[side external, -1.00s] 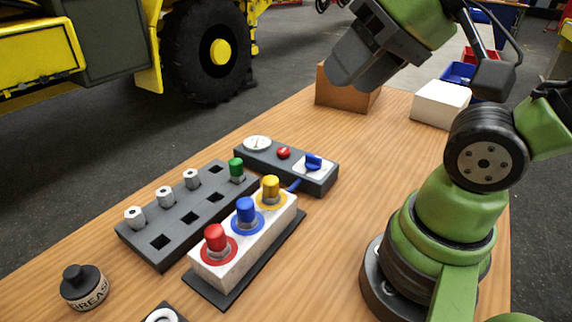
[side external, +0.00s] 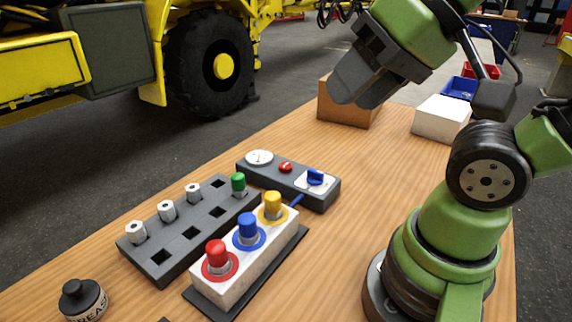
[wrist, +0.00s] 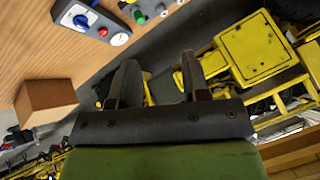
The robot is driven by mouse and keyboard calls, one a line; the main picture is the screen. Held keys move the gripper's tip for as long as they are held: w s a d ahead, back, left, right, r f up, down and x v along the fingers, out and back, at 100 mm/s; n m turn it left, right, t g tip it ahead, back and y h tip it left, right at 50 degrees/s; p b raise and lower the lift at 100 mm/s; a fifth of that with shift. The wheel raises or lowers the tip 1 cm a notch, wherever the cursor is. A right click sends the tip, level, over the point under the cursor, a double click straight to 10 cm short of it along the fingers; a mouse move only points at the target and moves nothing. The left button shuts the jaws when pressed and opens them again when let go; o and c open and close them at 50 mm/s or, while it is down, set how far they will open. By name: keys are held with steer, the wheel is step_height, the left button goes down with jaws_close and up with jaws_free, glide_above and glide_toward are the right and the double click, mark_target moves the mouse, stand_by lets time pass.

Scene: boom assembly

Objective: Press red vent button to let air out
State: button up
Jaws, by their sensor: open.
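The red vent button (side external: 286,167) sits on a dark grey control box (side external: 322,201), between a round white gauge (side external: 259,157) and a blue valve handle (side external: 315,177) on a white plate. The red button also shows in the wrist view (wrist: 103,32), at upper left. My gripper (side external: 345,90) is high above the table, up and to the right of the box, well apart from the button. In the wrist view its two fingers (wrist: 155,85) are spread with nothing between them. The fingertips are hard to make out in the side view.
A white block (side external: 235,277) with red, blue and yellow capped fittings stands in front of the box. A grey rack (side external: 175,262) with hex pieces is to the left. A brown box (side external: 346,108) and white box (side external: 440,120) stand at the back. A grease pot (side external: 82,300) is front left.

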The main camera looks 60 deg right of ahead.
jaws_close()
stand_by(1.5)
